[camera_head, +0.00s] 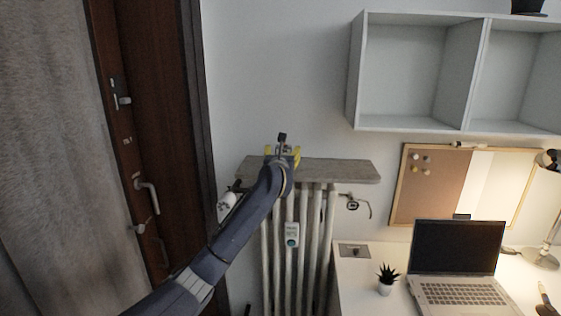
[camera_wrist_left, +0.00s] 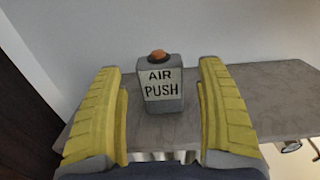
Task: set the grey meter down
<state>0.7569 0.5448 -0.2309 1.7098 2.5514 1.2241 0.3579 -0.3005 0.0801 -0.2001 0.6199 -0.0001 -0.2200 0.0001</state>
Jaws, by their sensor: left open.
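The grey meter (camera_wrist_left: 162,104) is a small grey box with an orange button on top and a white "AIR PUSH" label. It stands upright on the grey shelf board (camera_head: 345,170) above the radiator, close to the wall. In the head view it shows only as a small dark shape (camera_head: 282,138) behind my gripper. My left gripper (camera_head: 282,153) is open, with one yellow finger on each side of the meter in the wrist view and visible gaps to both. How far the fingertips reach along it I cannot tell. My right gripper is not in view.
A radiator (camera_head: 312,260) with a small labelled device (camera_head: 292,234) hangs below the board. A desk (camera_head: 352,280) with a laptop (camera_head: 458,250) and a plant (camera_head: 387,279) is at right. A wall shelf (camera_head: 412,70) is above right. The board's right part is clear.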

